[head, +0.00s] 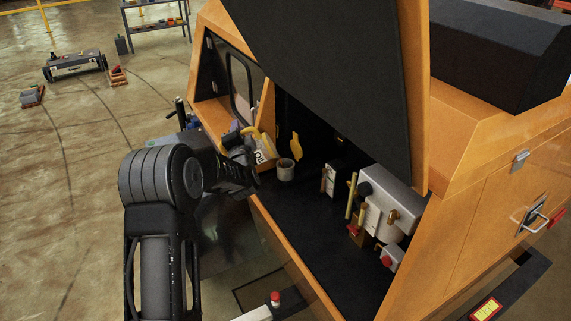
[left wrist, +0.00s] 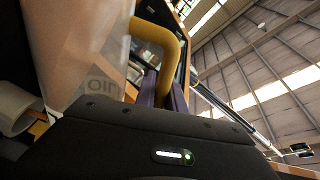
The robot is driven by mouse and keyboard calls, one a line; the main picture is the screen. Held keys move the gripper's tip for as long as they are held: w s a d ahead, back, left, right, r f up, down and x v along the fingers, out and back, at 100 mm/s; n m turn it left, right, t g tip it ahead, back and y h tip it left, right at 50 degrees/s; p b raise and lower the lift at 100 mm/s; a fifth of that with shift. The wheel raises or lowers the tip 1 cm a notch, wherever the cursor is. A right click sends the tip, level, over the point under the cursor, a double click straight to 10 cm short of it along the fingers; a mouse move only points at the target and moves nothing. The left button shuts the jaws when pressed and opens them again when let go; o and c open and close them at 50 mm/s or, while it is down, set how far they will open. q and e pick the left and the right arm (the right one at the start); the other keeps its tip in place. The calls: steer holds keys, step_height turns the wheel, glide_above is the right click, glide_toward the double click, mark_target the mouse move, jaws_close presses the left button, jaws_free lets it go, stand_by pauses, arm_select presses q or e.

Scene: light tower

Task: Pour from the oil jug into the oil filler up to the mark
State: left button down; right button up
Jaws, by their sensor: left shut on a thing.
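The oil jug (head: 266,146), pale with an OIL label and a yellow handle, is at the left end of the open engine bay. It appears tilted in the head view. My left gripper (head: 246,150) is shut on its handle. In the left wrist view the jug (left wrist: 85,55) fills the upper left, with the handle (left wrist: 158,35) at the fingers (left wrist: 168,92). A grey round cup-like neck (head: 286,170), which looks like the oil filler, stands just right of and below the jug. A pale cylinder (left wrist: 15,108) shows below the jug. The mark and any oil stream cannot be made out.
The orange housing has a raised dark panel (head: 330,75) above the bay. A grey box (head: 388,205) with yellow-green uprights stands at the bay's right. A yellow shape (head: 296,146) is behind the neck. The dark bay floor (head: 305,218) is mostly clear.

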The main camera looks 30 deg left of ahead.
arm_select(q)
steer(key=shift+w+d+r, duration=0.1)
steer(key=shift+d+r, duration=0.05)
steer(key=shift+r, duration=0.1)
stand_by(1.1)
steer(key=shift+f, duration=0.25)
steer(key=a+n+b, duration=0.1)
steer(key=b, duration=0.1)
steer(key=s+a+n+b, duration=0.1)
steer(key=n, duration=0.1)
steer(key=s+a+n+b, duration=0.1)
steer(key=b, duration=0.1)
steer(key=shift+f+b, duration=0.3)
steer(key=shift+d+r+n, duration=0.1)
steer(key=shift+r+n, duration=0.2)
steer(key=shift+n, duration=0.1)
steer(key=shift+r+p, duration=0.1)
steer(key=shift+p, duration=0.25)
